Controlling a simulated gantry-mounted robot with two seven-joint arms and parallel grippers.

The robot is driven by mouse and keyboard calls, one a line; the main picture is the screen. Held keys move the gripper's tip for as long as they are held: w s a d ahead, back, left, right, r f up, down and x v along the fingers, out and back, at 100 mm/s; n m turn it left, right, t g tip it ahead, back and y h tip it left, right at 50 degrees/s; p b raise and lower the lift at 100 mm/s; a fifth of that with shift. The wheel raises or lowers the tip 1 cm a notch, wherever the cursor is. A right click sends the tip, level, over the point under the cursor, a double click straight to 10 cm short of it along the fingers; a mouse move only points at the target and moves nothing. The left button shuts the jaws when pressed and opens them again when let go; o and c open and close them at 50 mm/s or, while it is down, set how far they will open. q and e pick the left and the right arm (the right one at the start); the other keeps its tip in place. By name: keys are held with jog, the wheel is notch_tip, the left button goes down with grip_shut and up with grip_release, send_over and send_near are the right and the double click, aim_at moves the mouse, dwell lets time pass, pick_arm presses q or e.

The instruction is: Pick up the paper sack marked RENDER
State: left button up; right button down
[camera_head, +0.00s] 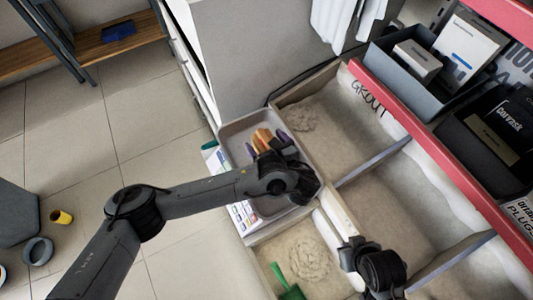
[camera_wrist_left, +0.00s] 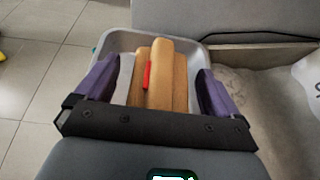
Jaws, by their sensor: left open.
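My left gripper (camera_head: 266,144) is over the tray. In the left wrist view its purple fingers (camera_wrist_left: 155,86) are apart on either side of the tan pieces, with gaps showing. My right gripper (camera_head: 376,270) is at the lower right, its fingers hidden.
A green scoop (camera_head: 290,292) lies in the near bin. A red shelf edge (camera_head: 430,146) with dark boxes runs along the right. A grey cabinet (camera_head: 250,60) stands behind.

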pick_arm(q)
grip_shut()
jog(key=shift+r, duration=0.15)
dwell(0.4)
